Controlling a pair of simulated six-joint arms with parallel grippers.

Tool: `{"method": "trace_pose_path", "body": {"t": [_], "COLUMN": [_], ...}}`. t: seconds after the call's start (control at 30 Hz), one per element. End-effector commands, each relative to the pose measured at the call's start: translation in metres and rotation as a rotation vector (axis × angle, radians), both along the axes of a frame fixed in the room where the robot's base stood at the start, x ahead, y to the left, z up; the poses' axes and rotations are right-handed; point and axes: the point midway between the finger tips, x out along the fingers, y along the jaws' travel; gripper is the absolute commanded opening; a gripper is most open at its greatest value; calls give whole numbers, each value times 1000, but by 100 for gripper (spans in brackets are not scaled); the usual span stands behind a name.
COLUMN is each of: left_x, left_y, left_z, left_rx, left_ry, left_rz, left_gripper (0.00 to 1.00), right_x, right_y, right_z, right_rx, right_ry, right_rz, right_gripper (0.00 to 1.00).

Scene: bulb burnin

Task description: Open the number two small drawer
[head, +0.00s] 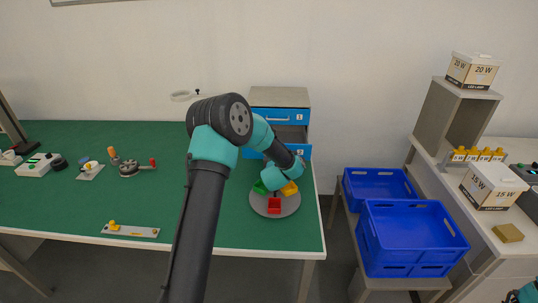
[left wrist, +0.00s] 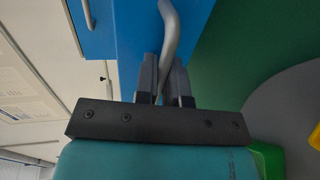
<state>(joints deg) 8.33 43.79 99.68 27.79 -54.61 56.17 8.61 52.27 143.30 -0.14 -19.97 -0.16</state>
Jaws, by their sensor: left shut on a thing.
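The small drawer cabinet (head: 280,96) stands at the back right of the green table, with a blue drawer marked 1 on top. Below it, the blue front of drawer two (head: 303,151) stands forward, and a dark grey opening shows between the two fronts. My left arm covers part of this drawer. In the left wrist view, my left gripper (left wrist: 165,65) is shut on the grey bar handle (left wrist: 171,25) of a blue drawer front (left wrist: 135,25). The fingertips are hidden by my arm in the head view.
A round grey plate (head: 259,207) with red, green and yellow blocks lies close under my left wrist. Blue crates (head: 410,240) stand right of the table. Tools and small devices lie on the left of the table (head: 150,205), whose middle is mostly clear.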

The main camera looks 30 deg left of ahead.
Motion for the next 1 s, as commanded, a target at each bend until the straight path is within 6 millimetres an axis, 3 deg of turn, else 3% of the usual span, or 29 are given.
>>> {"method": "trace_pose_path", "body": {"t": [0.2, 0.23, 0.47, 0.77, 1.0], "left_x": [0, 0, 0, -1, -18], "left_y": [1, 1, 1, 0, -9], "left_z": [0, 0, 0, 0, 5], "left_rx": [0, 0, 0, 0, 0], "left_ry": [-1, -1, 0, 0, 0], "left_rz": [2, 2, 2, 1, 1], "left_gripper": [0, 12, 34, 34, 34], "right_x": [0, 0, 0, 0, 0], "right_y": [0, 0, 0, 0, 0], "right_z": [0, 0, 0, 0, 0], "right_rx": [0, 0, 0, 0, 0], "right_ry": [0, 0, 0, 0, 0], "right_rz": [0, 0, 0, 0, 0], "right_gripper": [43, 43, 43, 43, 43]}}
